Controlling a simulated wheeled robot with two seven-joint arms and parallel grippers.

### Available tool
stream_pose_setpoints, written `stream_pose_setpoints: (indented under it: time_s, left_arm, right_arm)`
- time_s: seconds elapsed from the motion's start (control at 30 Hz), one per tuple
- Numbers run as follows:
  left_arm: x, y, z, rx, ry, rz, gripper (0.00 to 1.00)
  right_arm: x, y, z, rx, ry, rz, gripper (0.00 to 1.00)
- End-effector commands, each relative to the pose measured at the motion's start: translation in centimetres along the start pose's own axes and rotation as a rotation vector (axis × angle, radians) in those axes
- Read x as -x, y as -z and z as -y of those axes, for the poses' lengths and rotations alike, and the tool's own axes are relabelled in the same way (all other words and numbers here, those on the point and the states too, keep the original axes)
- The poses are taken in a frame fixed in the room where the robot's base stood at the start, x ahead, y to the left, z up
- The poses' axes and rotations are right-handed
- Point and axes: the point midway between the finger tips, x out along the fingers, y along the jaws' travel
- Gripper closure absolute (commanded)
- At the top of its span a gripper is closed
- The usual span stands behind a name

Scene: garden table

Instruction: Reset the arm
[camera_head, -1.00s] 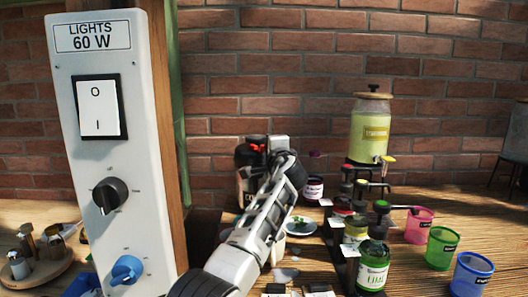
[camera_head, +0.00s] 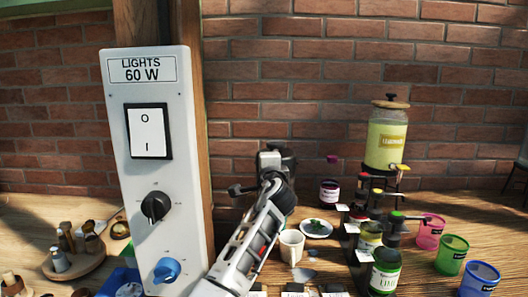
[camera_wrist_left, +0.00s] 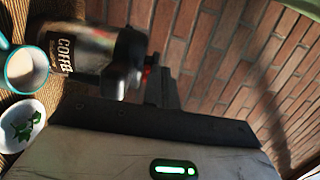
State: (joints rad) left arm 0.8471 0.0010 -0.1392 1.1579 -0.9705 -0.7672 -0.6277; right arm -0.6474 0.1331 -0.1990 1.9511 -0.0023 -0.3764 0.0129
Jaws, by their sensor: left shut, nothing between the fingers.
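My left arm (camera_head: 250,240) rises from the bottom middle of the head view, in front of the back of the table. Its hand end is near the brick wall, and the fingertips are hard to make out there. In the left wrist view my left gripper (camera_wrist_left: 162,88) shows as a dark block; it is shut and empty. A dark coffee jar (camera_wrist_left: 72,52) lies beyond it in that view, apart from it as far as I can tell. My right gripper is not in view.
A grey lights panel (camera_head: 182,115) on a wooden post stands left of my arm. A white cup (camera_head: 291,246) and a plate with leaves (camera_head: 316,229) are just right of it. Jam jars, a lemonade dispenser (camera_head: 385,147) and coloured cups (camera_head: 451,254) stand further right.

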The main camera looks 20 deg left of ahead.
Motion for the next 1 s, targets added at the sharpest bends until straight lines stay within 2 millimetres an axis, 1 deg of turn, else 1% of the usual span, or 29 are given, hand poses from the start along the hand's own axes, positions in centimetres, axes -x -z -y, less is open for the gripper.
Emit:
stream_pose_setpoints:
  time_s: [0.2, 0.63, 0.73, 0.77, 0.87, 0.97, 1.0]
  left_arm:
    - [0.7, 0.0, -0.1, 0.000, 0.000, -0.015, 1.00]
    - [0.7, -0.1, -0.1, 0.000, 0.000, -0.014, 1.00]
    - [1.0, 0.4, -0.2, 0.000, 0.008, -0.029, 1.00]
    - [1.3, 0.8, -0.2, -0.001, 0.016, -0.042, 1.00]
    - [3.5, 3.9, -0.2, -0.003, 0.065, -0.137, 1.00]
    - [7.7, 8.8, -0.3, 0.001, 0.140, -0.299, 1.00]
    - [9.9, 11.0, -0.3, 0.008, 0.171, -0.374, 1.00]
  right_arm:
    - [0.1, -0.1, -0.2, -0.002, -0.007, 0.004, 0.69]
    - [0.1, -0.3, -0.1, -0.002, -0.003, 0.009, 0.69]
    - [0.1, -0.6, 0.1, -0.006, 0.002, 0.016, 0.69]
    - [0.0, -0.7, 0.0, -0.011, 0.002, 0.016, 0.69]
    - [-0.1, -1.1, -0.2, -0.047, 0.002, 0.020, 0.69]
    - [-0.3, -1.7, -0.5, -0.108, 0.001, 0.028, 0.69]
    - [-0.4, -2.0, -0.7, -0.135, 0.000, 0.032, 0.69]
